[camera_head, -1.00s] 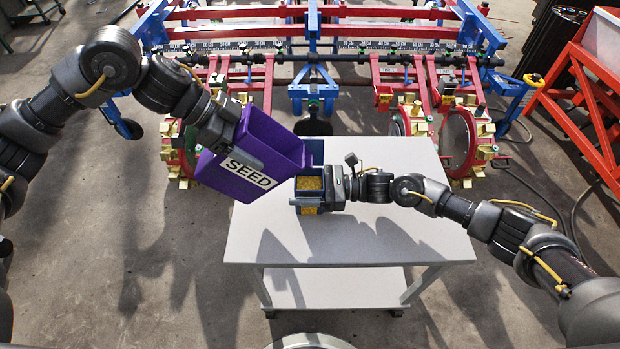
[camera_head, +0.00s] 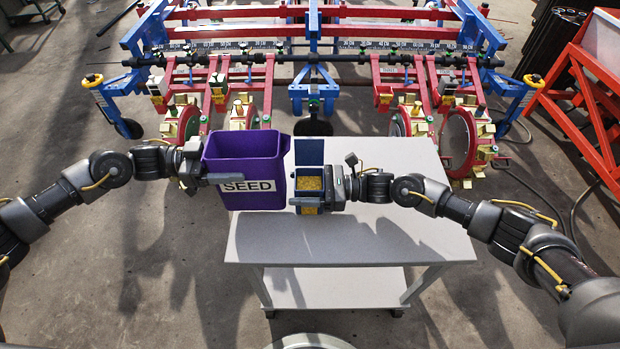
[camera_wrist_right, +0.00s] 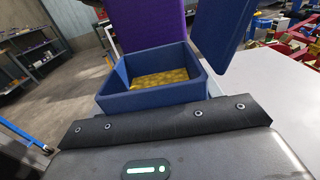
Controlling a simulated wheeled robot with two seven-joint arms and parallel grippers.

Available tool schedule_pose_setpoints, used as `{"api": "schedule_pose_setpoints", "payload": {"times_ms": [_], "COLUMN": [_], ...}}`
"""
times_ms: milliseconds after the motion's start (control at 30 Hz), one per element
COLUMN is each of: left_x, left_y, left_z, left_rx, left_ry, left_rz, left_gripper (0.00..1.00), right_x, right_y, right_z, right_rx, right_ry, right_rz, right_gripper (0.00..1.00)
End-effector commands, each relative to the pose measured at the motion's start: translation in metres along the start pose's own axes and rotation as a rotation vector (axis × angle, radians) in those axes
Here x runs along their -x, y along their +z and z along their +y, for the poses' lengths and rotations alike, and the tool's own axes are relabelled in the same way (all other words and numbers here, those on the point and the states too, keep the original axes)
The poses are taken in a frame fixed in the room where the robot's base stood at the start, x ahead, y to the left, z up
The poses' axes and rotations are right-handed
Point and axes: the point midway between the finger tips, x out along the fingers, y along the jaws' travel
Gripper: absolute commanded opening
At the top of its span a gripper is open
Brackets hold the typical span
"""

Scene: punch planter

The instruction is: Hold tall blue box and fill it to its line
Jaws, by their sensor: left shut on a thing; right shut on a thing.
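The blue box (camera_head: 309,152) stands over the white table with its tall back panel up. Yellow grain lies inside it; in the right wrist view the blue box (camera_wrist_right: 165,101) has grain below its rim. I cannot make out a fill line. My right gripper (camera_head: 326,190) is shut on the blue box from its right side. My left gripper (camera_head: 203,178) is shut on the purple SEED bin (camera_head: 250,202), which is upright just left of the box. The bin also shows behind the box in the right wrist view (camera_wrist_right: 150,22). Its contents are hidden.
The white table (camera_head: 390,235) is bare at its front and right. A red and blue planter machine (camera_head: 312,60) stands behind it. An orange frame (camera_head: 590,95) stands at the far right.

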Motion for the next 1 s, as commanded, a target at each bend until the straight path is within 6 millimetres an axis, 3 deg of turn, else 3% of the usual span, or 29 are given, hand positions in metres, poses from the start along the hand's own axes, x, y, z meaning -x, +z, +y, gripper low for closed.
{"api": "schedule_pose_setpoints", "payload": {"times_ms": [400,967,1000], "left_x": [-0.001,0.0,0.0], "left_y": [-0.04,-0.044,-0.044], "left_z": [0.0,0.0,0.0], "left_rx": [-0.003,-0.002,-0.002], "left_ry": [0.001,0.0,0.0], "left_rz": [0.002,0.001,0.001], "left_gripper": [0.07,0.07,0.07], "right_x": [0.0,0.0,0.0], "right_y": [0.0,0.0,0.0], "right_z": [-0.001,-0.001,-0.001], "right_rx": [0.001,0.001,0.001], "right_ry": [-0.001,-0.001,-0.001], "right_rz": [0.0,0.0,0.0], "right_gripper": [0.27,0.27,0.69]}}
